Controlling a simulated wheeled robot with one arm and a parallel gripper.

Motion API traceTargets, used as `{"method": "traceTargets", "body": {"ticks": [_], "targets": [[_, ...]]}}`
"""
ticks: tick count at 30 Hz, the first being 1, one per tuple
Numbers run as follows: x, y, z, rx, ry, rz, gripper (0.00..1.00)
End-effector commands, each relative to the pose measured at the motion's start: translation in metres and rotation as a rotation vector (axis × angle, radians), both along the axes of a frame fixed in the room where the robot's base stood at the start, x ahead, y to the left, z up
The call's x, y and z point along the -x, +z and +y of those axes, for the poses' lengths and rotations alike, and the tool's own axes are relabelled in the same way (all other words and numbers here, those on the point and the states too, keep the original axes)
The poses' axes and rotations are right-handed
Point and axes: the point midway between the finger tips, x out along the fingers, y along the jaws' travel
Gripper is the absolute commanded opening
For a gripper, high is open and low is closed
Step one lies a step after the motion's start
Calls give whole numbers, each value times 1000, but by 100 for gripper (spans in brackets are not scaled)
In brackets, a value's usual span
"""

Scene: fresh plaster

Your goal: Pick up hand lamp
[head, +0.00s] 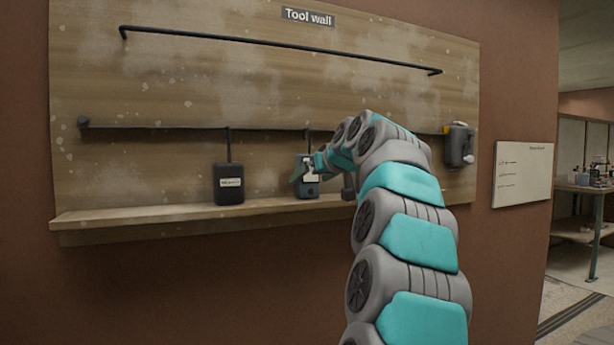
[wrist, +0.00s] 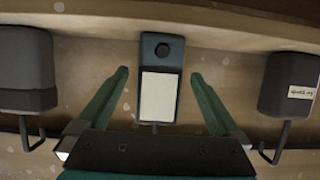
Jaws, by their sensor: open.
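A slim blue-grey device with a pale rectangular panel and a round dark knob, which looks like the hand lamp (head: 307,188), hangs from the lower rail of the tool wall. In the wrist view the lamp (wrist: 160,92) is upside down and central, between the two green fingers. My gripper (head: 311,170) is open in front of it. In the wrist view a gap shows between each finger of my gripper (wrist: 160,73) and the lamp's sides. I cannot tell how far the fingertips reach in depth. My gripper hides part of the lamp in the head view.
A dark labelled box (head: 228,184) hangs left of the lamp, and another dark item (wrist: 25,70) hangs on its other side. A wooden ledge (head: 150,216) runs below. A grey and yellow device (head: 459,146) is at the board's right end. An empty upper rail (head: 280,46) runs above.

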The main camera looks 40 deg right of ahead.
Motion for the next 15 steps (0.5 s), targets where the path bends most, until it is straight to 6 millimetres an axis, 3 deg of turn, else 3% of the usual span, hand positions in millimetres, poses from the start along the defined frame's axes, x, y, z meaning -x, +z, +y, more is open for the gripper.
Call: {"method": "traceTargets", "body": {"ticks": [7,15], "targets": [[-29,-11,-7,0,0,0,100],[-31,-11,-8,0,0,-2,99]]}}
